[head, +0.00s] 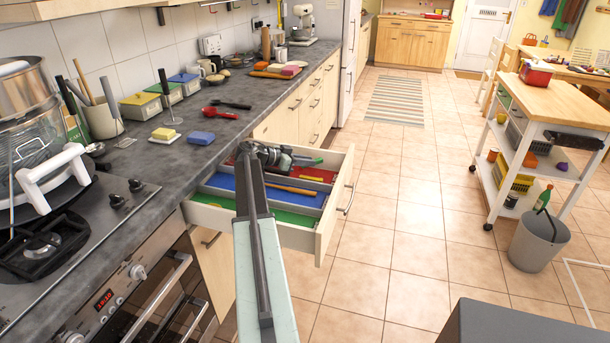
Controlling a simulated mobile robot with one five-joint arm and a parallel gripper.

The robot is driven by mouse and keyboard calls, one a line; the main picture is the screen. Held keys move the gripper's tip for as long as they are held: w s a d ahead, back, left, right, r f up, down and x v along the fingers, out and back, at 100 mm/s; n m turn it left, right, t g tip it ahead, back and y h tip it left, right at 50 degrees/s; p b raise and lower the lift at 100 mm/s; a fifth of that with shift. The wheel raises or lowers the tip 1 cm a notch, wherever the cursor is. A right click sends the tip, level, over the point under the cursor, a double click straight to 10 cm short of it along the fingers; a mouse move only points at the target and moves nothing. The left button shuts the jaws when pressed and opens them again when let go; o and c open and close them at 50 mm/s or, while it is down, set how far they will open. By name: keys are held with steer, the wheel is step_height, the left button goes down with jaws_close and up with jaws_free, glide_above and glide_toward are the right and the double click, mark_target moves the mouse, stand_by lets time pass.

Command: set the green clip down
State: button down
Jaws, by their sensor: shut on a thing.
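My gripper (288,159) is over the back part of the open drawer (327,236), at the end of my outstretched arm. It is shut on the green clip (308,161), which shows as a small green piece at the right of the fingers. The clip is small in the picture, and the fingers hide part of it. The drawer has a red compartment at the back, a blue one in the middle and a green one at the front. I cannot tell how high the clip is above the red compartment.
A yellow piece (312,179) lies in the red compartment, and a wooden stick (290,189) lies in the blue one. The worktop (225,139) on the left holds a blue sponge (201,138) and a red spoon (222,113).

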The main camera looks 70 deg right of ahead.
step_height(320, 180, down, 4)
steer(key=b, duration=0.3)
steer(key=shift+r, duration=0.3)
steer(key=c, duration=1.3)
jaws_free()
steer(key=shift+f, duration=0.15)
steer(key=shift+c, duration=0.2)
steer(key=shift+w+a+r, duration=0.2)
steer(key=shift+r, duration=0.1)
steer(key=p+v, duration=0.3)
steer(key=v, duration=0.4)
steer(key=shift+s, duration=0.1)
